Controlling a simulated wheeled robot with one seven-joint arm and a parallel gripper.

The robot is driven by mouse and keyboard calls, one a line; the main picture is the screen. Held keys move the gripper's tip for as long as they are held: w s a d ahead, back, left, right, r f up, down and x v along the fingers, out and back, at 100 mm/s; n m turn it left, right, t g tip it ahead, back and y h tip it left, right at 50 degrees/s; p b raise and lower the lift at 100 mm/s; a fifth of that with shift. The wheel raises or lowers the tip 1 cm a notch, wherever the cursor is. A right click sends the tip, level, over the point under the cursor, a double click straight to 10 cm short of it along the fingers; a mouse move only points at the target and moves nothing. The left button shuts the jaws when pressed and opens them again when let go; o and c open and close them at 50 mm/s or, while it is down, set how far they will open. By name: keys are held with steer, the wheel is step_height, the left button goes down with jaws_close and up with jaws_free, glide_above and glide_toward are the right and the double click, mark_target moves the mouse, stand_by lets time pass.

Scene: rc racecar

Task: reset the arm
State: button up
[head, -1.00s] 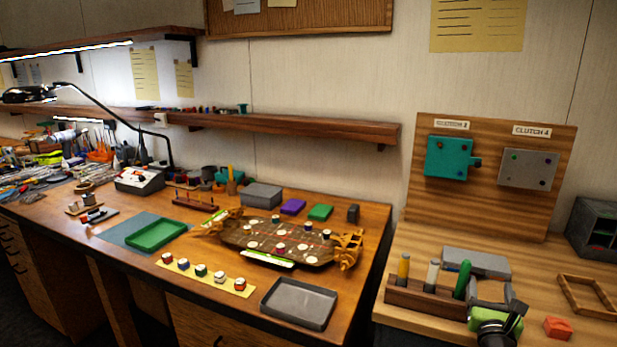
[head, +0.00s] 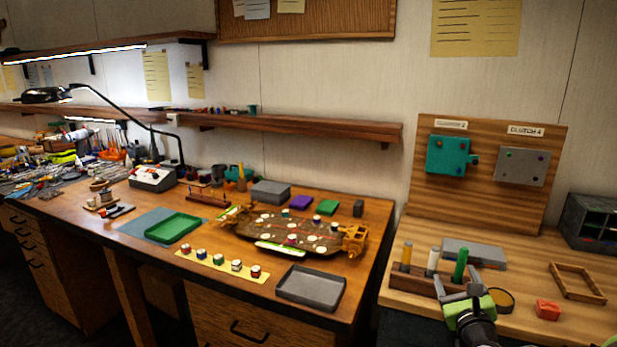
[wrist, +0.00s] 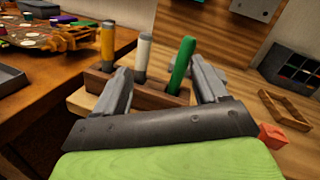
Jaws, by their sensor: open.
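My gripper (head: 466,288) is at the lower right in the head view, low in front of a wooden rack (head: 419,282) on the right bench. In the wrist view my gripper (wrist: 165,88) has its two grey fingers spread wide, with nothing held between them. The rack (wrist: 148,92) behind the fingers carries an orange-handled tool (wrist: 107,45), a white-handled tool (wrist: 142,52) and a green-handled tool (wrist: 181,62). The white and green handles show between the fingers, beyond the tips. I cannot tell whether the fingers touch the rack.
A grey case (head: 474,253) lies behind the rack. A round dark-rimmed dish (head: 501,300), a red block (head: 547,310) and a wooden frame (head: 578,283) are right of my gripper. A backboard (head: 489,205) with two clutch plates stands behind. The left bench holds a grey tray (head: 311,287).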

steer(key=s+a+r+n+g+y+p, duration=0.1)
steer(key=a+r+n+g+y, duration=0.15)
steer(key=a+n, duration=0.45)
steer(key=s+a+r+n+g+y+p, duration=0.1)
steer(key=s+a+r+n+y, duration=0.15)
steer(key=a+n, duration=0.45)
steer(key=s+a+r+n+g+p, duration=0.2)
steer(key=s+a+n+g+p, duration=0.15)
steer(key=s+a+n, duration=0.35)
steer(key=s+d+r+n+g+h+p, duration=0.1)
steer(key=s+n+g, duration=0.2)
steer(key=s, duration=0.9)
steer(key=s+d+r+n+g+h+p, duration=0.1)
steer(key=s+d+r+n+g+p, duration=0.1)
steer(key=s+n, duration=0.7)
steer(key=s, duration=0.4)
steer(key=shift+r+g, duration=0.2)
steer(key=shift+g, duration=0.2)
steer(key=shift+s, duration=0.1)
